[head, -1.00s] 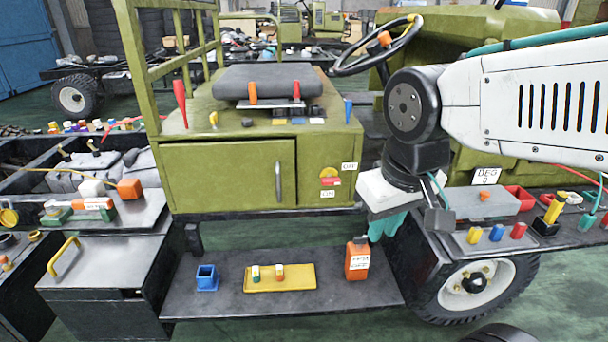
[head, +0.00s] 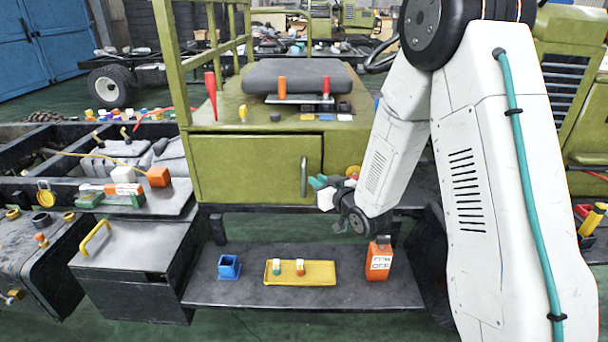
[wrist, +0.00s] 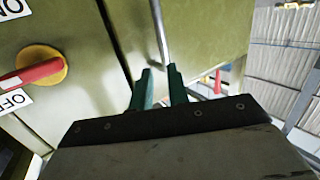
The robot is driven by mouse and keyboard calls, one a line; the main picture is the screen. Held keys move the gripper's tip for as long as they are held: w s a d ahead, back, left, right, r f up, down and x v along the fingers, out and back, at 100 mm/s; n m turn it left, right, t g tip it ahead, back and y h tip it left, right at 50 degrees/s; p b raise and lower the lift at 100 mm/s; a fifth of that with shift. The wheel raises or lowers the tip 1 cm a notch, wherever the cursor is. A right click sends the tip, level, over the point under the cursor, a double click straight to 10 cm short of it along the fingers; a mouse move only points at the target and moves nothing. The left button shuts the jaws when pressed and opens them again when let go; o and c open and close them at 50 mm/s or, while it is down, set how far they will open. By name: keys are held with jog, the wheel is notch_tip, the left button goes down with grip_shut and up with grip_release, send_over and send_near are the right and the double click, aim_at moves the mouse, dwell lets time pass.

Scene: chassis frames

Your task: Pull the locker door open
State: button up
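The locker door (head: 245,170) is an olive green panel on the front of the box under the seat, and it looks shut. Its upright metal bar handle (head: 304,177) is near the door's right edge. It also shows in the wrist view (wrist: 161,32). My gripper (head: 318,182) is just right of the handle in the head view. In the wrist view its two teal fingers (wrist: 159,70) are apart, pointing at the handle's near end. The bar lines up with the gap between the fingertips. I cannot tell whether it is between them or just beyond.
A red rotary switch (wrist: 38,73) on a yellow disc sits beside the door. Below is a dark shelf (head: 240,292) with a blue cup (head: 229,267), a yellow tray (head: 330,278) and an orange bottle (head: 379,261). A grey box with a yellow handle (head: 95,238) stands at left.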

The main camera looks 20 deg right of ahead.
jog(key=f+y, duration=0.1)
jog(key=t, duration=0.1)
send_over(304, 193)
jog(key=shift+w+f, duration=0.15)
jog(key=shift+w, duration=0.2)
jog(key=shift+d, duration=0.1)
grip_shut()
